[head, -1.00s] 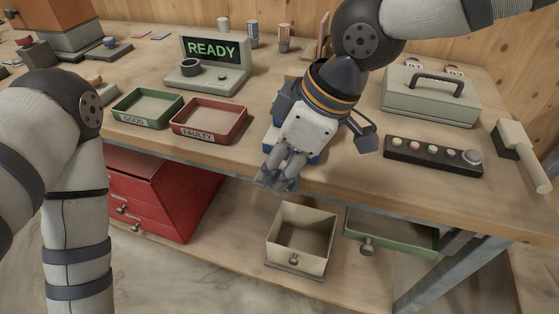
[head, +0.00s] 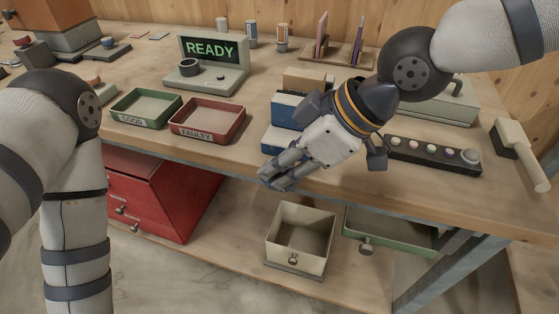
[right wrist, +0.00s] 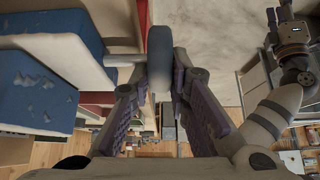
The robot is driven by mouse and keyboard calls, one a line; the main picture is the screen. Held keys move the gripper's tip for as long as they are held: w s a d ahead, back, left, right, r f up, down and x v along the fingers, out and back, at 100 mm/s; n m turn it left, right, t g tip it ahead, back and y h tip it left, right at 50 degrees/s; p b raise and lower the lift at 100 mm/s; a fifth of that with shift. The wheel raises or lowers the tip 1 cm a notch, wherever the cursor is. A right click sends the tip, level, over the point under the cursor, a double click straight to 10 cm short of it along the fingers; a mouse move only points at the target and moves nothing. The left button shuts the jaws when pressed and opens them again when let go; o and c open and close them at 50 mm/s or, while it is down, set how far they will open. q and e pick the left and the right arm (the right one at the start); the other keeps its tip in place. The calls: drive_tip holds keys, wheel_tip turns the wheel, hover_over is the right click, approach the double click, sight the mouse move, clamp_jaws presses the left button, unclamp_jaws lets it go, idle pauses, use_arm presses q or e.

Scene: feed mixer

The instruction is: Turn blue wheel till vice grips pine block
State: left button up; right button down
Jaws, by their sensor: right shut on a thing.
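The blue vice (head: 284,112) stands at the bench's front edge, partly behind my right gripper. A tan block (head: 308,78), apparently the pine block, shows at the vice's back, partly covered by my arm; I cannot tell whether the jaws touch it. My right gripper (head: 275,178) is in front of the vice, just past the bench edge. In the right wrist view the blue wheel (right wrist: 159,55) appears edge-on between its fingers, which are shut on it. The vice's blue parts (right wrist: 35,90) fill the left there. My left gripper (right wrist: 279,13) shows small at the upper right, fingers apart and empty.
Green GOOD tray (head: 146,122) and red FAULTY tray (head: 208,138) lie left of the vice. A button strip (head: 432,153) and a brush (head: 522,155) lie to the right. Open drawers (head: 300,240) and a red cabinet (head: 160,195) are below the bench.

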drive_tip(key=y, duration=0.1)
drive_tip(key=t+y, duration=0.1)
drive_tip(key=y, duration=0.1)
drive_tip(key=shift+s+d+f+y+b, duration=0.1)
drive_tip(key=shift+d+f+y+b, duration=0.1)
drive_tip(key=shift+d+y+b, duration=0.15)
drive_tip(key=shift+d+y, duration=0.1)
drive_tip(key=shift+y, duration=0.15)
drive_tip(key=c, duration=1.5)
unclamp_jaws()
drive_tip(key=shift+v, duration=6)
drive_tip(key=shift+s+f, duration=0.15)
drive_tip(key=shift+s, duration=0.05)
